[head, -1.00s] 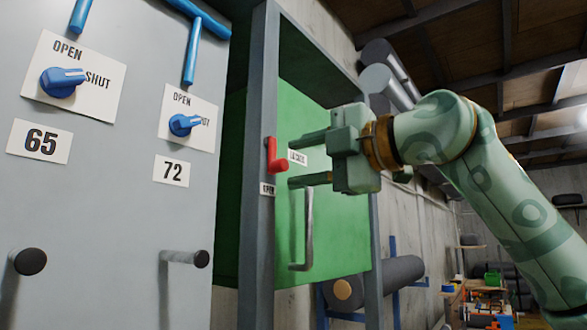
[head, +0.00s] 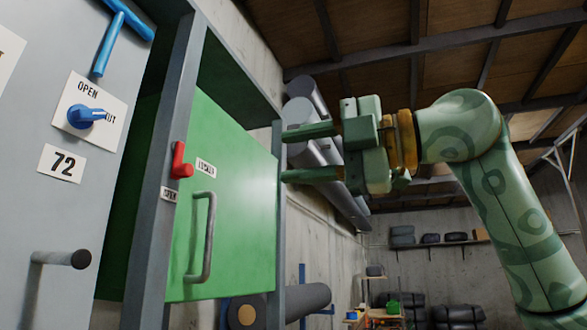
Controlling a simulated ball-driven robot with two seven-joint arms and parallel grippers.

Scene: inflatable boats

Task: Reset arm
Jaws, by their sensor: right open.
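My right gripper (head: 312,153) is open and empty, with its two fingers pointing left. In the picture it lies to the right of the green door (head: 235,220), over the cabinet's right post and the rolls behind. The green door has a metal bar handle (head: 203,236) and a small label. A red latch handle (head: 181,161) sits on the grey post to the left of the door. My left gripper is not in view.
A grey panel (head: 110,190) at the left carries a blue knob (head: 84,116), a 72 label, a blue T-handle (head: 117,35) and a dark-ended peg (head: 62,258). Grey rolls (head: 305,110) hang on the wall behind. A shelf (head: 430,243) with dark bundles is at the far right.

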